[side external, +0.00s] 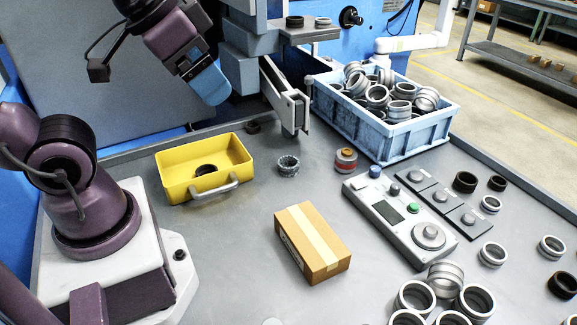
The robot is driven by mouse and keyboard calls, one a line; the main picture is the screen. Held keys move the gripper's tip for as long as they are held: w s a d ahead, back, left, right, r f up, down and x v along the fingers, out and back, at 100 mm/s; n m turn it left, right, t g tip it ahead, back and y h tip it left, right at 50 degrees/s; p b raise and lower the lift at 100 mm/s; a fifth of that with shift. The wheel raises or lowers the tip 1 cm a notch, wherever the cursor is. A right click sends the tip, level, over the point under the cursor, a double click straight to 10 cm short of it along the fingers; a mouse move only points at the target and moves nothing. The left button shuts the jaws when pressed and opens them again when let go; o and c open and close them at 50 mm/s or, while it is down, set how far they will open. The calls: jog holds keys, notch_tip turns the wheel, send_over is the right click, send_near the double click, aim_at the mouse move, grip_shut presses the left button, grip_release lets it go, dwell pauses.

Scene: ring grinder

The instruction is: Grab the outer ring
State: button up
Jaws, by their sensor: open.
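Several metal rings are in view, and I cannot tell which one is the outer ring. A grey ring with a notched-looking side (288,165) stands alone on the table below the chute. A dark ring (206,171) lies in the yellow tray (175,188). Another dark ring (252,126) lies behind that tray. Many silver rings (377,96) fill the blue crate (390,137). My gripper (212,88), with a blue end, hangs above and behind the yellow tray, apart from every ring. It is open and seems empty; its fingertips are not clearly separated in this view.
The machine's grey chute (285,98) stands right of my gripper. A cardboard box (312,243) lies at the front centre. A control panel (400,220), a red-banded part (346,160) and loose rings (445,278) occupy the right side. Table between tray and box is clear.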

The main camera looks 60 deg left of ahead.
jog(key=w+f+m+t, duration=0.2)
jog(key=w+f+m, duration=0.85)
jog(key=w, duration=0.35)
jog(key=a+f+m+y, duration=0.2)
jog(key=f+m+y, duration=0.1)
jog(key=f, duration=0.3)
jog(key=s+a+f+m+y, duration=0.1)
jog(key=a+f+m+y, duration=0.1)
jog(key=f+m, duration=0.3)
jog(key=s+a+f+m+y, duration=0.1)
jog(key=a+f+m+y, duration=0.2)
jog(key=f, duration=0.4)
jog(key=shift+a+f+m+y, duration=0.2)
jog(key=shift+a+m+y, duration=0.1)
jog(key=shift+m, duration=0.55)
jog(key=m, duration=0.1)
jog(key=m+t, duration=0.1)
jog(key=shift+s+a+m+t+y, duration=0.1)
jog(key=shift+a+m+t+y, duration=0.2)
jog(key=shift+a, duration=0.1)
jog(key=shift+m+t, duration=0.3)
jog(key=shift+m, duration=0.3)
send_near(292, 159)
jog(key=shift+a, duration=0.25)
jog(key=shift+x, duration=2.8)
jog(key=shift+d+f, duration=0.1)
jog(key=shift+d, duration=0.05)
jog(key=c, duration=1.1)
